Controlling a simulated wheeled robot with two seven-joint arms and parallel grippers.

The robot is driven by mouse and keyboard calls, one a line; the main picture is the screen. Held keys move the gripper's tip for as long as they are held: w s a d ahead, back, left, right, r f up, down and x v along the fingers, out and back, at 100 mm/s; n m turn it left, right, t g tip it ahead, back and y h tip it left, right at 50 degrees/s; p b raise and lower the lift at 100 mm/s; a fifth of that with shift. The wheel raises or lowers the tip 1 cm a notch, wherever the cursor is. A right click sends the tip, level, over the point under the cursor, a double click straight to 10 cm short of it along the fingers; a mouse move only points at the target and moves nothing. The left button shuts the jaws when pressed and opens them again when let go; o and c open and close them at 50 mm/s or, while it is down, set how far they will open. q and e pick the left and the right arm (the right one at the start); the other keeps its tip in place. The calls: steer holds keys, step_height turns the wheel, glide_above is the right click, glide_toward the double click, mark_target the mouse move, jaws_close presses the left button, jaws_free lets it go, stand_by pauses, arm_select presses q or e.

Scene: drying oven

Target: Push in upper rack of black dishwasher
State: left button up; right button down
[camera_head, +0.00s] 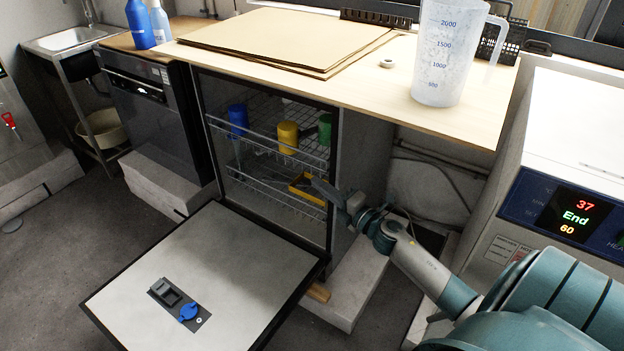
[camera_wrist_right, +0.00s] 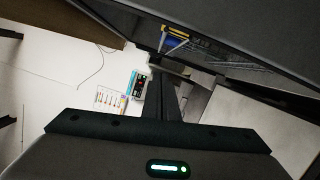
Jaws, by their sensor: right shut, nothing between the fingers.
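The black dishwasher (camera_head: 334,160) under the wooden counter is open, its door (camera_head: 205,285) folded down flat in front. Its upper wire rack (camera_head: 262,143) is inside the cavity and holds a blue cup (camera_head: 237,119), a yellow cup (camera_head: 288,137) and a green cup (camera_head: 325,129). I cannot tell exactly how far the rack stands out. The lower rack (camera_head: 270,192) is below it, with a yellow item (camera_head: 305,188). My right gripper (camera_head: 322,185) is shut and empty at the right side of the opening, lower than the upper rack. In the right wrist view, its dark fingers (camera_wrist_right: 170,92) are together. My left gripper is out of view.
The counter (camera_head: 370,90) overhangs the dishwasher and carries cardboard sheets (camera_head: 285,35) and a measuring jug (camera_head: 447,55). A second dark appliance (camera_head: 150,100) stands to the left. The white drying oven (camera_head: 575,150) stands to the right. Floor at left is free.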

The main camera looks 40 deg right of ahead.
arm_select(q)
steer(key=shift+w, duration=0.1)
arm_select(e)
steer(key=shift+s, duration=0.8)
